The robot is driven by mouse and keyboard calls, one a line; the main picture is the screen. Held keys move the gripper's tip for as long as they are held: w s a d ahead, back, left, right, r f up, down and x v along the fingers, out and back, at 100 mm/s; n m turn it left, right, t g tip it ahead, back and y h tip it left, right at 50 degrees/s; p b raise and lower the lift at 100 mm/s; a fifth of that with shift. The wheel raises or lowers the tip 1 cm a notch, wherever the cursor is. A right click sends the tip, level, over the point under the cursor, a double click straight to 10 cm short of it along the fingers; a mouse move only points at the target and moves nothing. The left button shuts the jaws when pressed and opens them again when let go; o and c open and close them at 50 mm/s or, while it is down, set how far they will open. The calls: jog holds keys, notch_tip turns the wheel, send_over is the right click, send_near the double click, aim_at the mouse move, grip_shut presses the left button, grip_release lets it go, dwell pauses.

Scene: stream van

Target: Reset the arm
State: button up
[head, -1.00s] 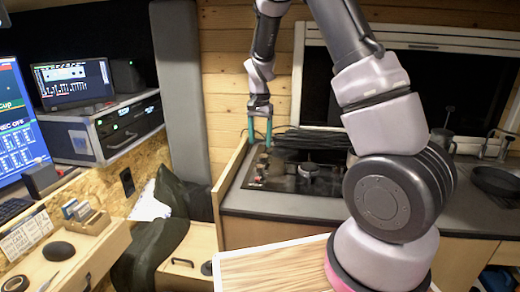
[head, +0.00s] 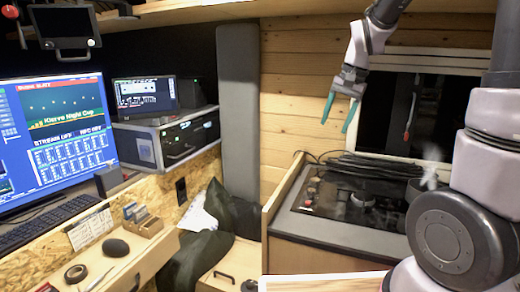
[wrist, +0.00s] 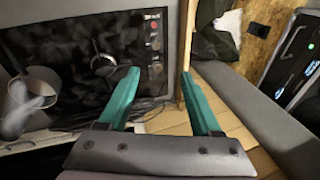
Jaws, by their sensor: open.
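My gripper (head: 338,111) is in the air above the stove counter in the head view, in front of the wooden plank wall. Its two green fingers are apart with nothing between them. In the wrist view my gripper (wrist: 158,82) shows the same two green fingers spread and empty. The black hob (head: 345,197) lies below it, and the hob also shows in the wrist view (wrist: 85,50). My arm reaches in from the right side of the head view.
A coil of black cable (head: 375,165) lies behind the hob. At left are a large monitor (head: 50,140), a rack unit (head: 185,140) and a wooden card holder (head: 142,222). A grey upright panel (head: 238,110) stands left of the plank wall.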

jog(key=s+d+r+n+t, duration=0.1)
jog(key=s+r, duration=0.3)
jog(key=s, duration=0.5)
jog(key=s+d+r+n+t, duration=0.1)
jog(key=s+r+t, duration=0.2)
jog(key=s+r, duration=0.2)
jog(key=s, duration=0.3)
jog(key=shift+s+d+r+t, duration=0.2)
jog(key=shift+s+d+t, duration=0.1)
jog(key=shift+s+d, duration=0.05)
